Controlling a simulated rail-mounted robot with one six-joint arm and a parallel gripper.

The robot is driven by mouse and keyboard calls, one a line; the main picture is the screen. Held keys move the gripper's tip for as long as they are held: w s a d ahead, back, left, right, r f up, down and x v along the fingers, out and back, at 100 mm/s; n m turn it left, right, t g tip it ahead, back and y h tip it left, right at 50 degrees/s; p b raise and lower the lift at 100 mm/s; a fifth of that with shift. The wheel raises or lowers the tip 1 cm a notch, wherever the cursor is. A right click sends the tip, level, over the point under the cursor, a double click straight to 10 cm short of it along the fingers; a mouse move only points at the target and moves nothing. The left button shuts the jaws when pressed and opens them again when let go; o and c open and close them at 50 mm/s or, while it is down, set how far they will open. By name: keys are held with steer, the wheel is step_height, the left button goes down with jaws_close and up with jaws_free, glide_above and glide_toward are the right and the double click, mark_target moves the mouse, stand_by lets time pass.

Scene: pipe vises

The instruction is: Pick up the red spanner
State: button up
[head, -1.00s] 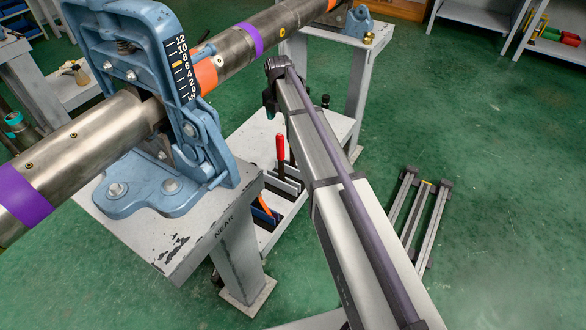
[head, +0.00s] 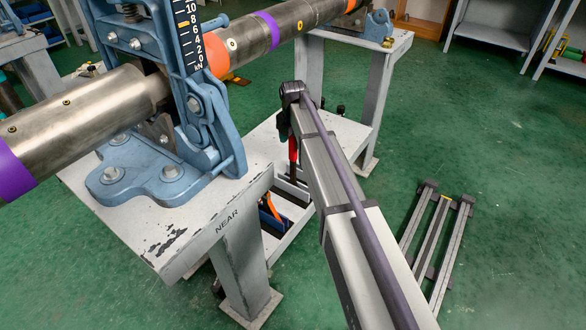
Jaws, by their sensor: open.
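A red-handled tool (head: 293,149), which looks like the red spanner, stands upright at the tool rack on the low white shelf. My arm's end covers part of it, and its full shape cannot be made out. A dark part of my gripper (head: 284,122) shows at the left side of the arm's far end, above and close to the red handle in the picture. The gripper is open; its fingertips are mostly hidden behind the arm. I cannot tell whether it touches the tool.
A blue pipe vise (head: 165,170) clamps a steel pipe (head: 80,110) on the near white stand (head: 215,218), left of my arm. An orange tool (head: 275,208) sits in the rack (head: 298,190). A grey folded frame (head: 437,235) lies on the green floor at right.

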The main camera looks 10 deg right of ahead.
steer(key=shift+r, duration=0.15)
jaws_close()
stand_by(0.4)
step_height(320, 180, up, 10)
steer(key=p, duration=1)
steer(key=shift+r, duration=0.2)
steer(key=shift+f, duration=0.2)
